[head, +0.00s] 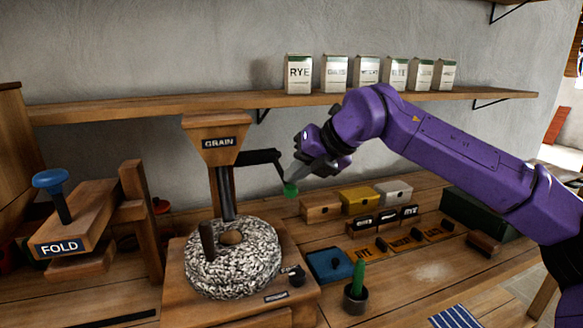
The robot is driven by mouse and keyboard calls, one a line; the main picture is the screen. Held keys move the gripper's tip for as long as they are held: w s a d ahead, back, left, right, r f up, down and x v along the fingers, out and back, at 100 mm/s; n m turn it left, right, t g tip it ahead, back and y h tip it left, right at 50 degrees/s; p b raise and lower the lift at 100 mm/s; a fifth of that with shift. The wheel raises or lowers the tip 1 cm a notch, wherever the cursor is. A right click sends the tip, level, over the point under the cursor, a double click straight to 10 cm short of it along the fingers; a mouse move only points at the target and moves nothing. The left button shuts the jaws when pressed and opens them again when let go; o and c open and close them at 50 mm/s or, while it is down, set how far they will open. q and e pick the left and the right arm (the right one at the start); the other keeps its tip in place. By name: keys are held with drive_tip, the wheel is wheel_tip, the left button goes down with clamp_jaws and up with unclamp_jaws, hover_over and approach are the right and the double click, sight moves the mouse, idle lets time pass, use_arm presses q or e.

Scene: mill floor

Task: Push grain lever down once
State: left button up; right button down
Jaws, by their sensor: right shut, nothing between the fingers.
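The grain hopper (218,139), a wooden funnel labelled GRAIN, stands above a round speckled millstone (232,262). The grain lever (262,157) is a dark arm reaching right from the hopper, bent down to a green knob (290,189) at its end. My right gripper (291,178) comes in from the right on the purple arm. My left gripper is not in view.
A wooden press labelled FOLD (75,225) with a blue knob stands at the left. Small boxes (361,199) and label blocks (400,240) lie on the bench to the right, with a potted cactus-like green item (357,278) in front. A shelf (400,98) with several cartons runs above.

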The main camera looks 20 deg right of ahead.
drive_tip(key=shift+r+p, duration=1.65)
drive_tip(key=shift+r, duration=0.65)
drive_tip(key=shift+w+r, duration=0.1)
wheel_tip(320, 180, up, 5)
drive_tip(key=p, duration=0.4)
